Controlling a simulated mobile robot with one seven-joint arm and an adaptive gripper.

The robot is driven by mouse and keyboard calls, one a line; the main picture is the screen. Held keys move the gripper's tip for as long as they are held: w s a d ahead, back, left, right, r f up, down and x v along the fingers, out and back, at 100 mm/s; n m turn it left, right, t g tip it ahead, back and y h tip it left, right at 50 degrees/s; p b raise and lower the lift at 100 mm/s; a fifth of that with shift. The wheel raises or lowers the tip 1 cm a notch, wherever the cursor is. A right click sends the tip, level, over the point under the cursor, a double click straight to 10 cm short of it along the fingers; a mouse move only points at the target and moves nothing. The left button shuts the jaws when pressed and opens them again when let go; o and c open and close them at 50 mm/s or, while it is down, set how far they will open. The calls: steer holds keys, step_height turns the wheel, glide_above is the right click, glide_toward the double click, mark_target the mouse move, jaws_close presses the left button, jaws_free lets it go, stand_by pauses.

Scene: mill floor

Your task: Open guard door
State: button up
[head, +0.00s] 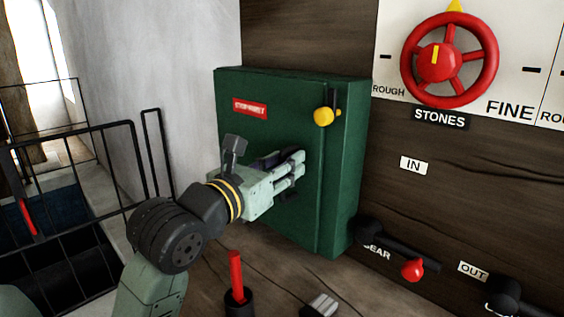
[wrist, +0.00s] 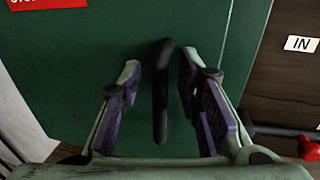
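The guard door (head: 285,105) is the green front of a box on the dark wooden wall, with a red label at its upper left. It looks closed flat. Its black upright handle (wrist: 161,90) shows in the wrist view. My gripper (head: 298,168) is in front of the door. In the wrist view my gripper (wrist: 159,70) is open, with one finger on each side of the handle and a gap on both sides. In the head view my gripper mostly hides the handle. A yellow knob (head: 323,116) on a black lever sits at the door's upper right.
A red handwheel (head: 449,61) is at the upper right. A red-knobbed gear lever (head: 412,270) is at the lower right of the box. A red upright stick (head: 236,271) stands below my arm. Black railings (head: 75,205) are on the left.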

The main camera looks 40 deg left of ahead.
steer(key=shift+c, duration=0.5)
jaws_close()
steer(key=shift+s+a, duration=0.1)
